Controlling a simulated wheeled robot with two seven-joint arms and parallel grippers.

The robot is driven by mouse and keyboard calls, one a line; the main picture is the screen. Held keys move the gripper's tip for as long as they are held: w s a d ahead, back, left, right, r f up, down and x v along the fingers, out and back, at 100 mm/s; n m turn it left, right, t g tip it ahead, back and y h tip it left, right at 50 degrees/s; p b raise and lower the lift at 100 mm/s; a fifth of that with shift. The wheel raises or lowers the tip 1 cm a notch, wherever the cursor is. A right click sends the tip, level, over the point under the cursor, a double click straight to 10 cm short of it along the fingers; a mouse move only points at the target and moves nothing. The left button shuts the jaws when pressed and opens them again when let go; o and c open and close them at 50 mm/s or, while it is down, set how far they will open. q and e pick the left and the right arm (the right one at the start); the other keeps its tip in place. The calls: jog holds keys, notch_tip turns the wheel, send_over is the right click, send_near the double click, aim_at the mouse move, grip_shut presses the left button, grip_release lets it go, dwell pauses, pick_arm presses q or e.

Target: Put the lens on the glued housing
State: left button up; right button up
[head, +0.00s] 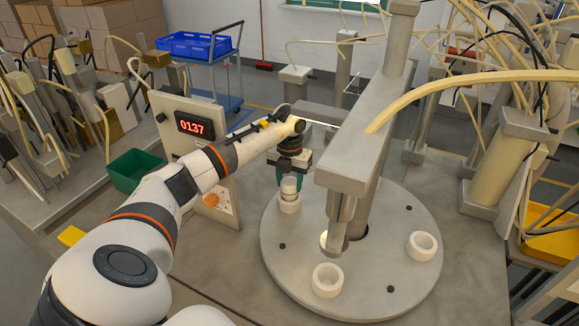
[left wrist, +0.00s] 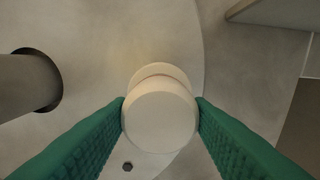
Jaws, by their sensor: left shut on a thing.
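My left gripper (head: 290,178) is shut on a pale, round lens (head: 289,186), its green fingers on either side. The lens is directly over a white ring-shaped housing (head: 290,205) on the far left of the round grey turntable (head: 385,205). I cannot tell whether lens and housing touch. In the left wrist view the lens (left wrist: 160,122) sits between the green fingertips, and a pale rim (left wrist: 160,71) shows just behind it. Two more white housings stand on the turntable, one at the front (head: 328,280) and one at the right (head: 422,246). No glue is discernible. My right gripper is not in view.
A grey column with an overhanging arm (head: 350,170) stands over the turntable, right of my gripper. A green bin (head: 134,170) is farther left.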

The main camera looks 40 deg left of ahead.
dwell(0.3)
pick_arm(q)
jog(key=o, duration=1)
jog(key=shift+o, duration=0.3)
jog(key=o, duration=0.3)
jog(key=shift+o, duration=0.2)
jog(key=shift+r+p, duration=2.9)
jog(key=shift+r, duration=1.1)
jog(key=shift+f, duration=0.1)
